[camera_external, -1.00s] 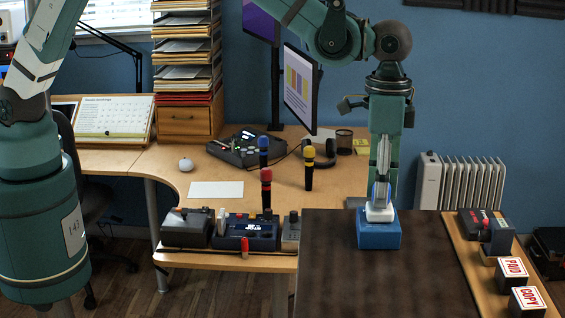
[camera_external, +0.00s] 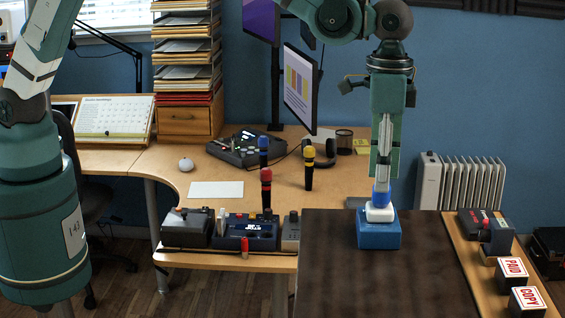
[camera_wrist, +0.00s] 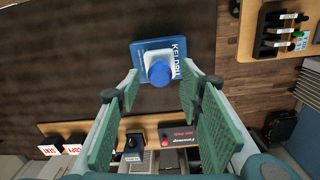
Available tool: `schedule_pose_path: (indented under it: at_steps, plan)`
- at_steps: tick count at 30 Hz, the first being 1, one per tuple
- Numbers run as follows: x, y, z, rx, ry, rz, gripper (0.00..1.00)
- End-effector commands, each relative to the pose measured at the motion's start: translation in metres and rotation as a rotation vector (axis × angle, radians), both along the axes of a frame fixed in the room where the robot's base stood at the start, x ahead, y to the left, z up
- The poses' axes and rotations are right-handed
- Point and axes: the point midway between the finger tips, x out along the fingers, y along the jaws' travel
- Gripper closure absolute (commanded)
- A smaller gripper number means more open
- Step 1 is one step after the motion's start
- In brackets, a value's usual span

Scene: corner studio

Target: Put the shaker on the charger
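The shaker appears to be the small blue round-topped piece (camera_external: 381,198); its top also shows in the wrist view (camera_wrist: 160,73). It stands upright on a white block (camera_external: 380,214), which seems to be the charger. The white block rests on a blue box (camera_external: 378,237) with white lettering, which also shows in the wrist view (camera_wrist: 150,46). My gripper (camera_external: 383,172) points down just above the blue piece. In the wrist view its two fingers (camera_wrist: 160,80) are spread apart, with the blue top visible between them and nothing held.
The dark tabletop (camera_external: 385,280) around the box is clear. Microphones (camera_external: 309,168) and desk devices (camera_external: 250,232) stand on the wooden desk at left.

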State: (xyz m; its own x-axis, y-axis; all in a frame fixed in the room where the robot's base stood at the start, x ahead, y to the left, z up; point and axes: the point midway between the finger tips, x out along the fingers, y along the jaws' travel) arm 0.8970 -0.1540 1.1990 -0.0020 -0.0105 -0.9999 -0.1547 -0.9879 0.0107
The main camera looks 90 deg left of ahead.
Motion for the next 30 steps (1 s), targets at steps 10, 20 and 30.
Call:
schedule_pose_path:
  at_steps: [10,20,30]
  plan:
    - [0.000,0.001,0.055,0.000,0.000,0.000,0.63]
    - [0.000,0.001,0.081,0.000,0.000,0.000,0.63]
    - [0.000,0.001,0.082,0.000,0.000,0.000,0.63]
